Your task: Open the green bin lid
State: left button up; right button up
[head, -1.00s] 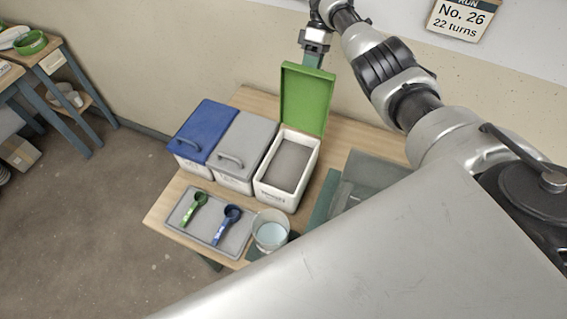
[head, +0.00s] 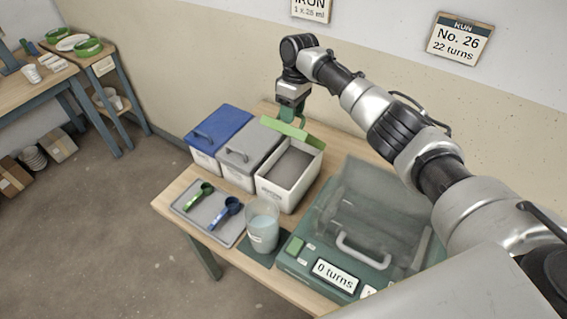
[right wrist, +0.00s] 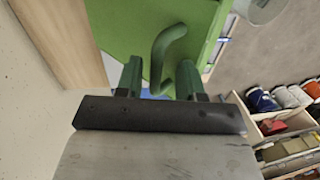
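The green lid (head: 293,132) stands off the bin's opening at its back edge and shows only as a thin strip, leaning backward. The white bin (head: 285,198) below it is uncovered, with grey material inside. My right gripper (head: 297,112) is just behind the lid. In the right wrist view the lid's green face (right wrist: 120,30) fills the top, and its bent green handle (right wrist: 160,60) lies between my two spread fingers (right wrist: 160,82). The fingers look apart, with gaps beside the handle. My left gripper is out of view.
A blue-lidded bin (head: 222,128) and a grey-lidded bin (head: 247,150) stand to the left, shut. In front are a tray (head: 222,228) with green and blue scoops and a cup of liquid (head: 262,228). A machine with a clear cover (head: 375,200) is at right. The wall is close behind.

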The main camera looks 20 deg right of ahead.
aim_at(281, 129)
jog(key=s+a+f, duration=0.1)
jog(key=s+a+f+b, duration=0.1)
jog(key=a+f, duration=0.1)
jog(key=s+a+f, duration=0.1)
jog(key=f, duration=0.1)
jog(key=shift+a, duration=0.2)
jog(key=s+a+f+t+h+b, duration=0.1)
jog(key=s+a+f+h+b, duration=0.1)
jog(key=a+f+b, duration=0.1)
notch_tip(281, 129, down, 3)
jog(key=shift+s+r+t+h+b, duration=0.2)
jog(key=shift+t+h+b, duration=0.15)
jog(key=shift+b, duration=0.3)
jog(key=shift+w+r, duration=0.1)
